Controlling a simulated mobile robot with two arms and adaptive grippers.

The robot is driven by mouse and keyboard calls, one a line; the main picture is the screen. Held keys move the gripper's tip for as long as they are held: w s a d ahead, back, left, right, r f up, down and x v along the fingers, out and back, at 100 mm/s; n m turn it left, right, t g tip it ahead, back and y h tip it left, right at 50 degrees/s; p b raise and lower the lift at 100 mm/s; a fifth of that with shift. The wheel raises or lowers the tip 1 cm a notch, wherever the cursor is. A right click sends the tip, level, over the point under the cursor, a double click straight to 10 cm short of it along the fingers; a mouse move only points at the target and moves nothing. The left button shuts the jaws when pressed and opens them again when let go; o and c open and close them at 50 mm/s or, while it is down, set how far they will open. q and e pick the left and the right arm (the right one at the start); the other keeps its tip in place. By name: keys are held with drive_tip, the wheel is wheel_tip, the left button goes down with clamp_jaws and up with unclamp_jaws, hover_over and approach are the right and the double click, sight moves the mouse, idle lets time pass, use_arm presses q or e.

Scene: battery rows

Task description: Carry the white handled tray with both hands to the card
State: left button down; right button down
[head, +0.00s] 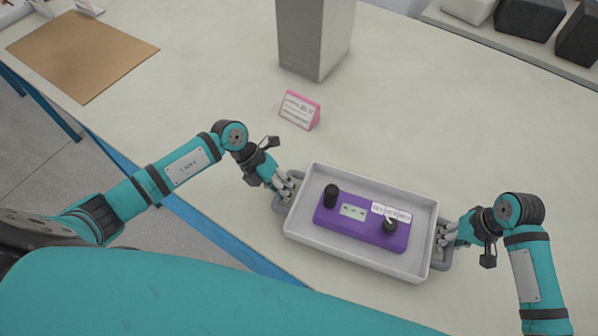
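The white handled tray (365,262) is in the lower middle of the head view, over the pale table, with a grey handle at each short end. I cannot tell whether it rests on the table. Inside lies a purple device (335,217) with dark knobs and a small label. My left gripper (287,187) is at the left handle, its fingers closed around it. My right gripper (444,237) is at the right handle, its fingers around it too. The handles are partly hidden by the fingers. A pink-edged card (298,108) stands on the table, above and left of the tray.
A grey square column (310,45) stands on the table behind the card. A brown board (80,55) lies at the far left. A shelf at the upper right holds dark blocks (530,15). The table (420,110) is clear right of the card.

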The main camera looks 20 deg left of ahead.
use_arm(q)
drive_tip(key=c, duration=1.8)
unclamp_jaws()
drive_tip(key=shift+w+a+f, duration=0.1)
drive_tip(key=shift+a+f, duration=0.05)
drive_tip(key=shift+a, duration=0.35)
drive_tip(key=shift+c, duration=0.2)
use_arm(e)
drive_tip(key=c, duration=1.8)
unclamp_jaws()
drive_tip(key=shift+d+f, duration=0.1)
drive_tip(key=shift+d, duration=0.4)
drive_tip(key=shift+c, duration=0.2)
use_arm(q)
drive_tip(key=o, duration=0.5)
drive_tip(key=shift+d, duration=0.1)
use_arm(e)
drive_tip(key=o, duration=0.5)
drive_tip(key=shift+a, duration=0.1)
drive_tip(key=shift+c, duration=0.2)
use_arm(q)
drive_tip(key=shift+d, duration=0.1)
use_arm(e)
drive_tip(key=shift+a, duration=0.1)
